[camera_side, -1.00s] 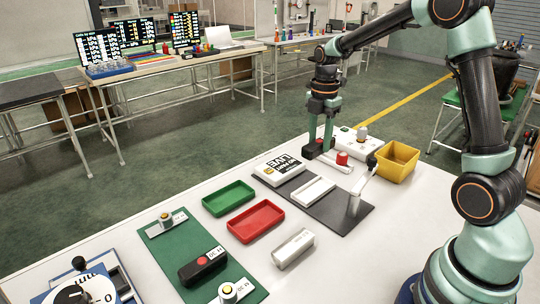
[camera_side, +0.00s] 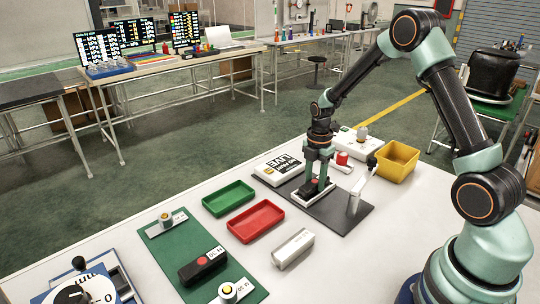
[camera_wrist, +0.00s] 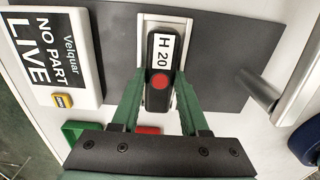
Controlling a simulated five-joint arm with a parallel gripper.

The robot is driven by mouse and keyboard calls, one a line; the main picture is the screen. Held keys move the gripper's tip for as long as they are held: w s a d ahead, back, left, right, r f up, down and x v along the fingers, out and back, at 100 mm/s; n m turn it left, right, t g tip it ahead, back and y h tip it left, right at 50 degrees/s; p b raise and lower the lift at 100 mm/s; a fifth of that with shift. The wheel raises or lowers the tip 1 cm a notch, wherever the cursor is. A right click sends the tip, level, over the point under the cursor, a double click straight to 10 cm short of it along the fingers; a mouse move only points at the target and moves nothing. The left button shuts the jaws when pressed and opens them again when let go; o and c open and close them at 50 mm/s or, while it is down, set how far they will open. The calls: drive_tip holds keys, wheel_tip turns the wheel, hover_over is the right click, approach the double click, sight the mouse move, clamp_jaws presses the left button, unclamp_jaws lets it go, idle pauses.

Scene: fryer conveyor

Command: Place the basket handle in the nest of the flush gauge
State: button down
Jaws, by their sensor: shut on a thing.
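The basket handle (camera_wrist: 161,60) is dark, with a white "H 20" label and a red round spot. My gripper (camera_wrist: 160,108) is shut on it, one green finger at each side. The flush gauge has a dark grey plate (camera_side: 341,222) with a white nest (camera_wrist: 147,22) on it. In the wrist view the handle lies lengthwise over the nest, whose white edges show around it. In the side view my gripper (camera_side: 314,184) and the handle (camera_side: 311,188) are low at the nest. I cannot tell whether the handle touches the nest floor.
A display box (camera_wrist: 48,46) reading "NO PART LIVE" stands beside the plate. A light post with an arm (camera_side: 357,196) rises from the plate's right. Green (camera_side: 229,198) and red (camera_side: 256,221) trays lie left. A yellow bin (camera_side: 397,162) is behind right. Another dark handle (camera_side: 202,267) lies front left.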

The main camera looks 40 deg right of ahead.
sight(315, 180)
drive_tip(key=shift+f, duration=0.1)
drive_tip(key=shift+c, duration=2.1)
unclamp_jaws()
wheel_tip(315, 180, up, 11)
drive_tip(key=s+a+r+m+t, duration=0.5)
drive_tip(key=s+a+r+m, duration=0.6)
drive_tip(key=m, duration=0.7)
drive_tip(key=shift+s+a+r+t, duration=0.35)
drive_tip(key=shift+s+a, duration=0.4)
drive_tip(key=shift+s, duration=0.5)
